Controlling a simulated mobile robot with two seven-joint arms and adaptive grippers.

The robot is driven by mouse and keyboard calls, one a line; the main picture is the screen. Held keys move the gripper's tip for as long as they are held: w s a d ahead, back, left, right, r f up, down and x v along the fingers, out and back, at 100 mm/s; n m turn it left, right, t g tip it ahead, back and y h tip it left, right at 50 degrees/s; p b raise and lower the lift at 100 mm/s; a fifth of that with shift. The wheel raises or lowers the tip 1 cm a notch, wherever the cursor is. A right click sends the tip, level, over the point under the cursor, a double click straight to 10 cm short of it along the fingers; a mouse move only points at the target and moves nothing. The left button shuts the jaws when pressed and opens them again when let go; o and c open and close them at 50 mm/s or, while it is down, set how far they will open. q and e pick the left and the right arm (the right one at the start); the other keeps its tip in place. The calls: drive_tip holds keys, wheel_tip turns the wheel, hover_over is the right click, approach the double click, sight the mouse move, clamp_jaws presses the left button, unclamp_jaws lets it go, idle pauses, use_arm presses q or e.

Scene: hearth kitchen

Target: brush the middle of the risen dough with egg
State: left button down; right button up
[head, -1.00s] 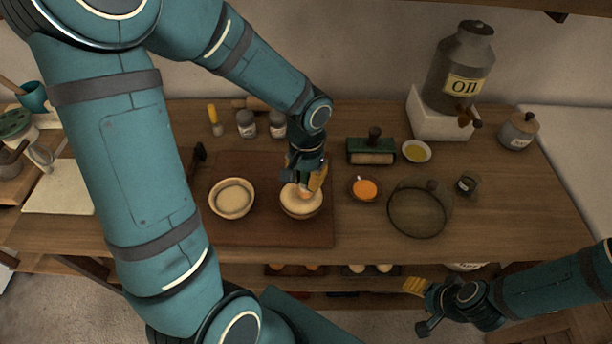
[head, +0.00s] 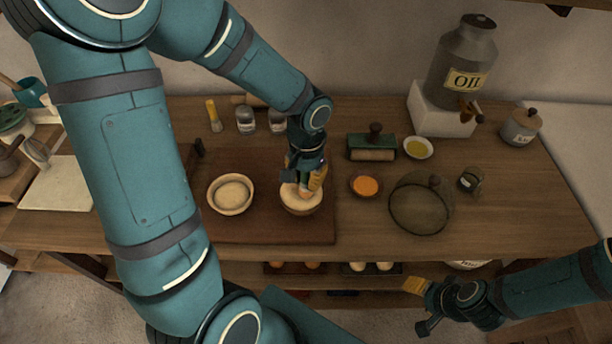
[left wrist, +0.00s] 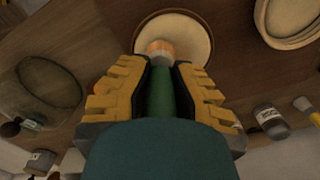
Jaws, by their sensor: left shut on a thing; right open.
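The risen dough (head: 290,193) is pale and fills a bowl (head: 303,212) on the right part of the brown board. My left gripper (head: 312,184) is above this bowl, shut on a brush with a green handle (left wrist: 160,92). In the left wrist view the brush's orange-tinted tip (left wrist: 160,48) points at the dough (left wrist: 185,32), near its middle; I cannot tell for sure whether it touches. A small bowl of orange egg (head: 366,186) stands just right of the board. My right gripper (head: 422,306) is open and empty, low in front of the table.
A glass dome (head: 419,206), a green-topped roller (head: 372,147), an oil dish (head: 418,148) and a small jar (head: 471,180) stand to the right. An oil can (head: 462,65) stands behind.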

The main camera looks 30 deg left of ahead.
use_arm(q)
drive_tip(key=shift+w, duration=0.1)
drive_tip(key=shift+w+a+r+p, duration=0.1)
drive_tip(key=shift+w+a+p, duration=0.1)
drive_tip(key=shift+w+a, duration=0.4)
drive_tip(key=shift+w+a+p, duration=0.15)
drive_tip(key=shift+w+a, duration=0.1)
drive_tip(key=shift+w, duration=0.5)
drive_tip(key=shift+s, duration=0.1)
